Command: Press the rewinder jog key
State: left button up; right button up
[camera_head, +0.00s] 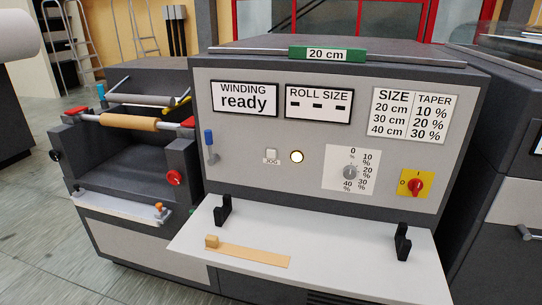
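The rewinder's grey control panel (239,171) faces me. A round lit white lamp (297,156) sits just right of the key. Neither of my grippers shows in the head view, and nothing covers the key.
A blue-handled lever (209,140), a taper dial (349,173) and a red-on-yellow switch (417,184) share the panel. Below, a white shelf (330,262) juts out with two black brackets and a tan strip (255,255). A roller unit (130,122) stands left.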

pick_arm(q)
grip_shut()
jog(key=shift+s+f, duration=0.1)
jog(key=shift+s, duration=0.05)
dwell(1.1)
